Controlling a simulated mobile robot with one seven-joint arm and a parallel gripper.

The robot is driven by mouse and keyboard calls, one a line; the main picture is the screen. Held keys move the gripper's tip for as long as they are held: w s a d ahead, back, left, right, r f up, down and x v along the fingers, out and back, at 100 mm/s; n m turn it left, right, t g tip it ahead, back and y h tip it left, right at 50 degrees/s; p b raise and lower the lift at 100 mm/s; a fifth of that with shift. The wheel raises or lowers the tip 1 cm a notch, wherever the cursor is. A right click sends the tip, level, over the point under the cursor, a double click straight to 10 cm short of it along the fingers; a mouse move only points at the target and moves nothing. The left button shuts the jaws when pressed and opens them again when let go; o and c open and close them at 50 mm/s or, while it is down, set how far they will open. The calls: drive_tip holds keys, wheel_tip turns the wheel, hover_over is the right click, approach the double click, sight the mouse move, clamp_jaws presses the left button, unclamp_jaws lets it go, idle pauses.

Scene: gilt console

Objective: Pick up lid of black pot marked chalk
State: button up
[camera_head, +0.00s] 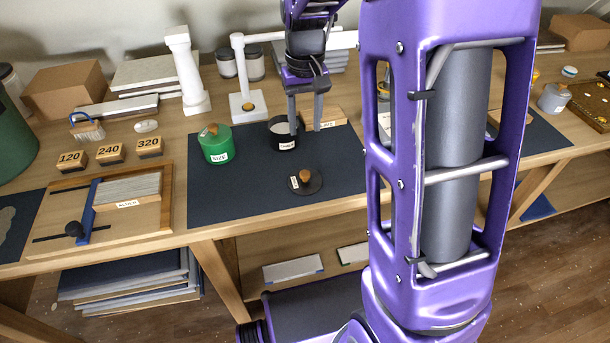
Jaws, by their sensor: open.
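A black pot (283,140) stands open on the dark mat, with pale contents showing. Its small white label is too small to read surely. A dark round lid (314,186) with a wooden knob and a small white tag lies flat on the mat in front of the pot. My gripper (305,130) points down with its two fingers apart and nothing between them. Its left finger overlaps the pot in the picture; whether they touch I cannot tell. The lid is nearer the front edge than the gripper and fully in view.
A green pot (215,147) marked SIZE, with its lid on, stands left of the black pot. A white stand (247,106) and white column (187,75) are behind. The dark mat (240,200) is clear around the lid. My purple arm hides the bench to the right.

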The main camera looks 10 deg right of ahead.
hover_over(305, 172)
drive_tip(key=f, duration=0.6)
drive_tip(key=f+b, duration=0.1)
drive_tip(key=f, duration=0.2)
drive_tip(key=shift+w+f, duration=0.1)
drive_tip(key=shift+w, duration=0.2)
drive_tip(key=shift+s+f, duration=0.15)
drive_tip(key=shift+f, duration=1.2)
drive_tip(key=shift+s+f, duration=0.15)
drive_tip(key=shift+f, duration=1.2)
drive_tip(key=shift+c, duration=0.2)
clamp_jaws()
